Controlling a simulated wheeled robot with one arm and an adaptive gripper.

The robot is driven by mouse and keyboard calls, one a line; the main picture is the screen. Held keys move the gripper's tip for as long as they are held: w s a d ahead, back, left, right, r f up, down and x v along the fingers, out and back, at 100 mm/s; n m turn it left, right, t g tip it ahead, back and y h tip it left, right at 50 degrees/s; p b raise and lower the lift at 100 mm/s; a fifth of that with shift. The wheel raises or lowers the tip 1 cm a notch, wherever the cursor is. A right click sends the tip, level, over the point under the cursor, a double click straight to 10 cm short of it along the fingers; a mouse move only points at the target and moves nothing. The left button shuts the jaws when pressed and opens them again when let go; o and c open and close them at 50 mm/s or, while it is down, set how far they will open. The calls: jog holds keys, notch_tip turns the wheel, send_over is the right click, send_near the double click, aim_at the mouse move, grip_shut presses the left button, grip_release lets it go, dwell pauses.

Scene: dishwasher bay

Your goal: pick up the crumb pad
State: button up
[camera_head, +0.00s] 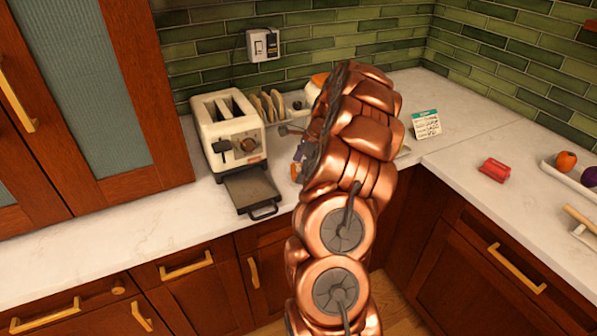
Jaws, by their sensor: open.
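A flat dark tray with a looped handle (252,192) sticks out at the front of the cream toaster (229,133), low over the white counter; it looks like the crumb pad. My copper arm reaches up over the counter, right of the toaster. My gripper (296,150) shows only in part at the arm's left side, to the right of the tray and apart from it. It is open, with nothing seen in it. The arm hides the counter behind it.
A rack of toast slices (268,107) stands right of the toaster. A small card (426,124) stands at the back. A red block (494,170) lies on the right counter near a white tray with fruit (570,173). The left counter front is clear.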

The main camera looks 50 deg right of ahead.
aim_at(295, 167)
jog(key=c, duration=1.2)
jog(key=shift+r+b, duration=0.8)
jog(key=shift+r, duration=0.95)
jog(key=s+a+r+b, duration=0.1)
jog(key=s+a+b, duration=0.3)
jog(key=s+a, duration=0.5)
jog(key=s, duration=0.3)
jog(key=shift+s+a+r+b, duration=0.25)
jog(key=shift+s+a+b, duration=0.1)
jog(key=shift+s+a, duration=0.05)
